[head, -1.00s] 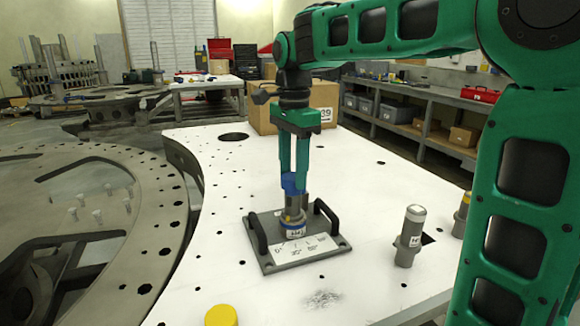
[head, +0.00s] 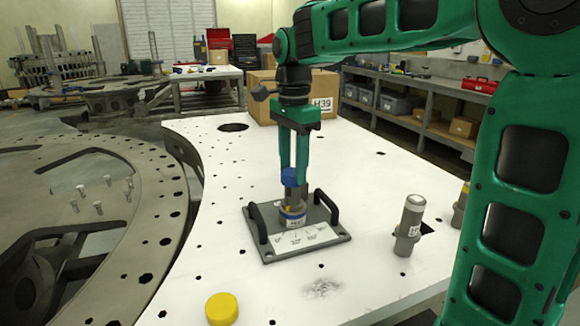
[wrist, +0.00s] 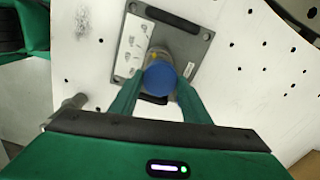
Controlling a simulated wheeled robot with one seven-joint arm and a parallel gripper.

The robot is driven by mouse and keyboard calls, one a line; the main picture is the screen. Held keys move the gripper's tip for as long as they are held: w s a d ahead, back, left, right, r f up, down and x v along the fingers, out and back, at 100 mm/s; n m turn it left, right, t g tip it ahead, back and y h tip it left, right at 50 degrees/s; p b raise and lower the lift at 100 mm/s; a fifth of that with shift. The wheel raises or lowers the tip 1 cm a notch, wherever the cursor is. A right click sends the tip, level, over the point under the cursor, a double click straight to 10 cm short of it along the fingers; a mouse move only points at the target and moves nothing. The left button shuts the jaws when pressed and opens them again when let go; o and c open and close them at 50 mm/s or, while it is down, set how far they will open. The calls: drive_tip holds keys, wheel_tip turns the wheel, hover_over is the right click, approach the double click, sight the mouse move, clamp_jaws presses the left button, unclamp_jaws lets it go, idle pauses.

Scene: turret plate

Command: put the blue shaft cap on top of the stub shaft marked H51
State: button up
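The blue shaft cap (head: 290,177) is between the fingertips of my gripper (head: 296,172), which is shut on it. The cap sits directly over an upright grey stub shaft (head: 294,196) in a grey base plate (head: 330,241) with two black handles. The shaft has a collar with a blue band and a white tag, too small to read surely. I cannot tell whether cap and shaft touch. The wrist view shows the cap (wrist: 160,78) from above between both fingers, hiding most of the shaft. Another stub shaft (head: 410,222) with a tag, not clearly legible, stands to the right.
A yellow cap (head: 222,309) lies on the white table (head: 250,280) at the front. A yellow-topped shaft (head: 461,205) stands at the right, partly behind my arm. A cardboard box (head: 262,100) stands at the back. The table left of the base plate is clear.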

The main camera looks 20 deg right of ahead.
drive_tip(key=o, duration=0.4)
drive_tip(key=shift+o, duration=0.2)
drive_tip(key=shift+r, duration=0.1)
wheel_tip(320, 180, up, 11)
drive_tip(key=shift+f, duration=0.2)
drive_tip(key=shift+w, duration=0.1)
idle(0.3)
